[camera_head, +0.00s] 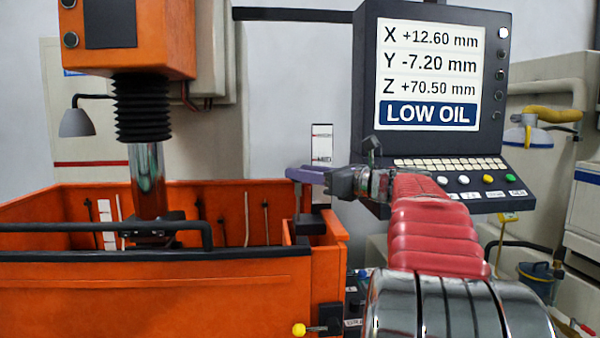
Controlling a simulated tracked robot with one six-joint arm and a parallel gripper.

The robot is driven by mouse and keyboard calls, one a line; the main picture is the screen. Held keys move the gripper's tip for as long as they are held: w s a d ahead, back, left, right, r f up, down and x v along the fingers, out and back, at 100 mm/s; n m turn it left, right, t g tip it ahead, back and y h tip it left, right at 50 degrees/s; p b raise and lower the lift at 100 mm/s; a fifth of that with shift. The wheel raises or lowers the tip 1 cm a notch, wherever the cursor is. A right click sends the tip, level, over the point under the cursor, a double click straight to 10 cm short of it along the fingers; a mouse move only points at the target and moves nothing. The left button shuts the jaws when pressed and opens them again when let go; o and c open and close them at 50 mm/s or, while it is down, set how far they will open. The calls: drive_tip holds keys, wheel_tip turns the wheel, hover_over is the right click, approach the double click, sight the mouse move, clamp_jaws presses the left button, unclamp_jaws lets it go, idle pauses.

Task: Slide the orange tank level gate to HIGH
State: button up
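The orange tank (150,285) fills the lower left. The fingers hide the upright's top. I cannot tell whether they touch it or are closed on it.
A black console (430,90) reads LOW OIL, with buttons on its sloped panel close behind my arm. The orange machine head (140,35) and its chrome ram stand over the tank. A black rail (100,228) crosses the tank front. A yellow-knobbed lever (300,329) sits low in front.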

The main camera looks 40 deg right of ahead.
drive_tip(key=shift+w+a, duration=0.2)
drive_tip(key=shift+w, duration=0.8)
drive_tip(key=shift+c, duration=0.6)
clamp_jaws()
